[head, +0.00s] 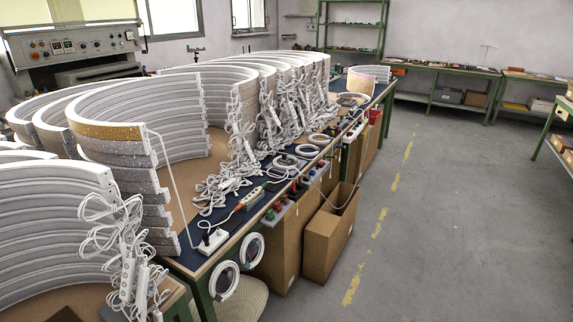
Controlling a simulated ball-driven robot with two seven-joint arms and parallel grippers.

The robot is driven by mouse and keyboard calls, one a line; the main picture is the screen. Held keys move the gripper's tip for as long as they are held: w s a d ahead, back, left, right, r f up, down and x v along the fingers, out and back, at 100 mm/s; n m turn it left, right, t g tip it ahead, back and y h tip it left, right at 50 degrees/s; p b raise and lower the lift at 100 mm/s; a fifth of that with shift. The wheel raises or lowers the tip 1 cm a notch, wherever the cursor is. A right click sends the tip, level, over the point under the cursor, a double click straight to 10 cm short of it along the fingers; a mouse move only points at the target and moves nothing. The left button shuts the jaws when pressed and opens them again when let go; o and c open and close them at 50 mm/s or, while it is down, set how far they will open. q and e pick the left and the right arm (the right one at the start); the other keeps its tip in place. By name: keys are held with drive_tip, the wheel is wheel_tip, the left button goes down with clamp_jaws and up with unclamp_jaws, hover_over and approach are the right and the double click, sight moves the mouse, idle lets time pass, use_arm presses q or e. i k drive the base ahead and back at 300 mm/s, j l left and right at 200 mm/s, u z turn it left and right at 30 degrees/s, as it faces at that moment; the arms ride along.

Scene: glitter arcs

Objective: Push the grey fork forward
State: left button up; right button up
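I cannot make out a grey fork anywhere in the head view. Neither my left gripper nor my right gripper shows in the head view.
A long blue-topped workbench (262,208) runs away from me, crowded with stacked white arcs (180,115) and bundled white cables (222,182). Cardboard boxes (330,235) stand along its right side. Green benches (435,72) line the back wall. The grey floor (450,220) at the right is clear.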

sight(284, 159)
drive_tip(key=i+l, duration=0.4)
drive_tip(key=i+l+u, duration=0.1)
drive_tip(key=i+l, duration=0.3)
drive_tip(key=i+l+u, duration=0.1)
drive_tip(key=i+l, duration=0.25)
drive_tip(key=l, duration=0.2)
drive_tip(key=i+l, duration=0.35)
drive_tip(key=l, duration=0.15)
drive_tip(key=i+l+u, duration=0.1)
drive_tip(key=i+l, duration=0.6)
drive_tip(key=l, duration=0.35)
drive_tip(key=i+j+u, duration=0.05)
